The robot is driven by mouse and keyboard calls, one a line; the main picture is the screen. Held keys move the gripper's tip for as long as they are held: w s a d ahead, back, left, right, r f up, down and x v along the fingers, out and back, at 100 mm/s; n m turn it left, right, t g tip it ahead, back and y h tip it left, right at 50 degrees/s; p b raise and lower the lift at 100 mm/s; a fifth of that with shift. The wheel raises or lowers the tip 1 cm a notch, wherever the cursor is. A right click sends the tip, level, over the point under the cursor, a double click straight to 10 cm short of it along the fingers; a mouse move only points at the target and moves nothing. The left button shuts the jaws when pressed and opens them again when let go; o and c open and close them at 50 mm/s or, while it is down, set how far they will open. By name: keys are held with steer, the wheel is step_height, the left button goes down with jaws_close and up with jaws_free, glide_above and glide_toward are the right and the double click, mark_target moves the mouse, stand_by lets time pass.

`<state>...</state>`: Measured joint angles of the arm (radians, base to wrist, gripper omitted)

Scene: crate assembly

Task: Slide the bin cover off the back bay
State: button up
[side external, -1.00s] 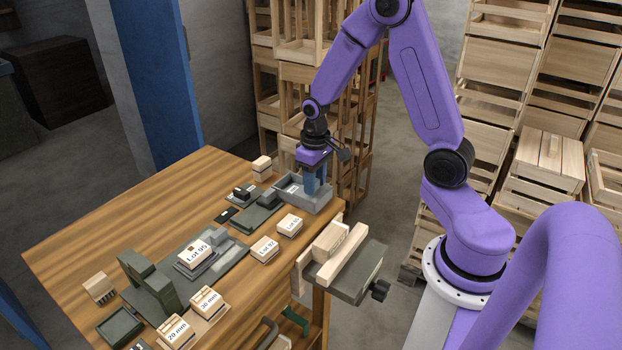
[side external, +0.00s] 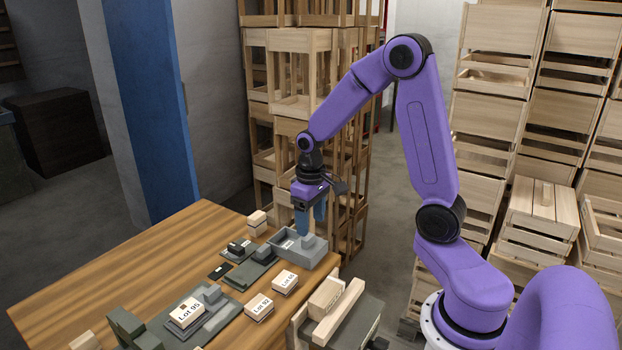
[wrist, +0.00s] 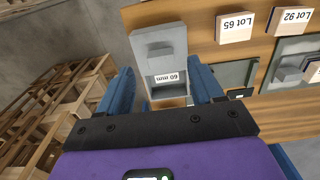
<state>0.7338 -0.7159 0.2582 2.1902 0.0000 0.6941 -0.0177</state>
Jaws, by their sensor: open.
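The grey bin (side external: 276,251) stands at the far right corner of the table. Its grey cover (wrist: 158,38), with a raised block handle (side external: 308,241), lies over one end of the bin. The other bay is uncovered and shows a "60 mm" label (wrist: 167,77); the label also shows small in the side view (side external: 288,244). My gripper (side external: 310,227) is above the bin, open and empty, with its blue fingers clear of the handle. In the wrist view its fingers (wrist: 163,88) straddle the uncovered bay, and the handle lies beyond them.
Blocks marked Lot 65 (side external: 284,281) and Lot 92 (side external: 259,307) lie near the bin. A dark green tray (side external: 250,270) and a small wooden stack (side external: 257,222) are close by. Wooden crates (side external: 300,95) stand behind the table.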

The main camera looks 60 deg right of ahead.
mark_target(311, 238)
step_height(311, 238, up, 12)
stand_by(0.4)
steer(key=s+a+f+n, duration=0.2)
steer(key=s+a+n, duration=0.4)
steer(key=s+a, duration=0.45)
steer(key=s+a+f+n, duration=0.1)
steer(key=s+a+n, duration=0.1)
steer(key=s, duration=0.4)
steer(key=s+a+f+n, duration=0.2)
steer(key=s+n, duration=0.2)
steer(key=s, duration=0.2)
steer(key=shift+s+a+f+n, duration=0.15)
steer(key=shift+f+n, duration=0.15)
stand_by(0.9)
steer(key=shift+o, duration=0.6)
